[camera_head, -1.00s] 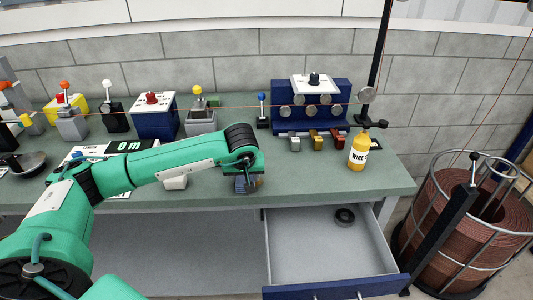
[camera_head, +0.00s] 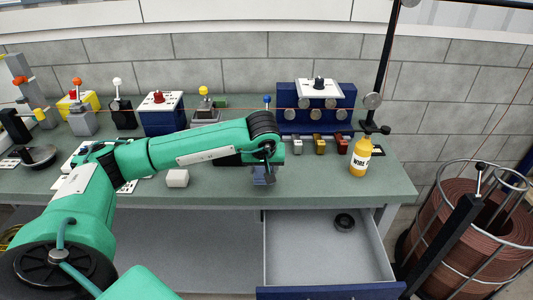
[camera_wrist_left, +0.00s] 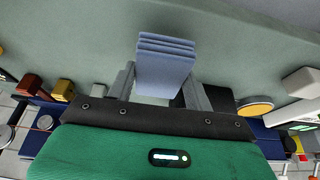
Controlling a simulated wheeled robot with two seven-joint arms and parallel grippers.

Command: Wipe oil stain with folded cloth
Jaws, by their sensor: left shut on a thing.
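My left gripper (camera_head: 264,178) is over the front part of the green workbench (camera_head: 330,190). It is shut on a folded blue-grey cloth (camera_wrist_left: 166,62), which shows in the left wrist view as several stacked layers between the two fingers. In the head view only a small part of the cloth shows below the wrist. I cannot make out an oil stain in either current view; the arm and cloth hide part of the bench top. My right gripper is not in view.
A yellow bottle (camera_head: 360,158) stands to the right of the gripper. Small coloured blocks (camera_head: 320,146) sit before a blue roller unit (camera_head: 345,103). A white block (camera_head: 177,178) lies left. An open drawer (camera_head: 328,292) juts out below. A wire coil basket (camera_head: 470,240) stands right.

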